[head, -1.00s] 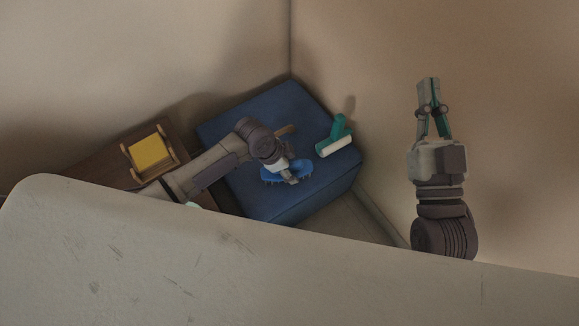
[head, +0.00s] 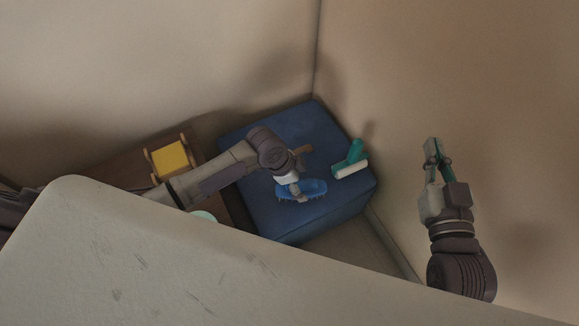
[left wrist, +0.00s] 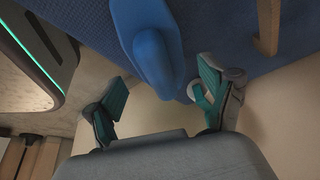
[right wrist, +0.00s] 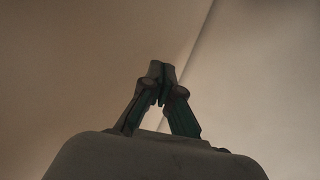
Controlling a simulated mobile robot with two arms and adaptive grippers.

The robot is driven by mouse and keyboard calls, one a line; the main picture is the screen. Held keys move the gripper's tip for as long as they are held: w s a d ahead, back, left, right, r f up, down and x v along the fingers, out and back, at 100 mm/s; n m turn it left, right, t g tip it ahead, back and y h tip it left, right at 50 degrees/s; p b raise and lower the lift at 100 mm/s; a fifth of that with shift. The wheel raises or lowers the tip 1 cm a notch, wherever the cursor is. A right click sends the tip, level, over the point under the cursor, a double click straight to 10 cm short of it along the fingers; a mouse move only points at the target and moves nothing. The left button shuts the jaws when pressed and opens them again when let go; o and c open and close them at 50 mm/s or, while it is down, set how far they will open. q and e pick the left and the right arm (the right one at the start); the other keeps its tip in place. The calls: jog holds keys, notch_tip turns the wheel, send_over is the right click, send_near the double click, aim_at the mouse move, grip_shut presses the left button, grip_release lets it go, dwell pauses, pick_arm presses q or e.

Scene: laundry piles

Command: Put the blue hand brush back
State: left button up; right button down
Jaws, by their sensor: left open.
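The blue hand brush (head: 315,186) lies on the blue ottoman (head: 330,215), bristles showing along its near edge. My left gripper (head: 299,195) is right at the brush and covers part of it. In the left wrist view the brush's rounded blue end (left wrist: 155,60) reaches toward the space between the open fingers of my left gripper (left wrist: 160,105). I cannot tell whether a finger touches it. My right gripper (head: 432,147) is raised at the right, away from the brush. In the right wrist view its fingertips (right wrist: 160,80) meet, with nothing between them.
A teal lint roller with a white head (head: 350,169) lies on the ottoman, right of the brush. A brown wooden piece (head: 303,149) lies behind my left wrist. A yellow item in a small wooden frame (head: 170,158) stands on a brown surface at left. Walls meet behind.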

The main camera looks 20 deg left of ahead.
pick_arm(q)
jog(key=p+v, duration=0.1)
jog(key=v, duration=0.3)
jog(key=p+v, duration=0.1)
jog(key=v, duration=0.3)
jog(key=shift+d+p, duration=0.1)
jog(key=shift+p, duration=0.25)
jog(key=shift+r, duration=0.1)
jog(key=s+d+r+n+t+h, duration=0.1)
jog(key=s+d+r+n+t, duration=0.1)
jog(key=s+d+r, duration=0.15)
jog(key=s+a+r+n+t+y, duration=0.3)
jog(key=s+a+r+n+t, duration=0.1)
jog(key=a+r+n, duration=0.4)
jog(key=shift+s+a+n+t+y, duration=0.4)
jog(key=shift+s+a+n, duration=0.1)
jog(key=shift+n, duration=0.1)
pick_arm(e)
jog(key=s+d+f+g+h, duration=0.2)
jog(key=s+f+g, duration=0.5)
jog(key=f, duration=0.4)
jog(key=shift+s+d+f+m+g, duration=0.2)
jog(key=shift+d+m+g, duration=0.1)
jog(key=shift+d+g, duration=0.55)
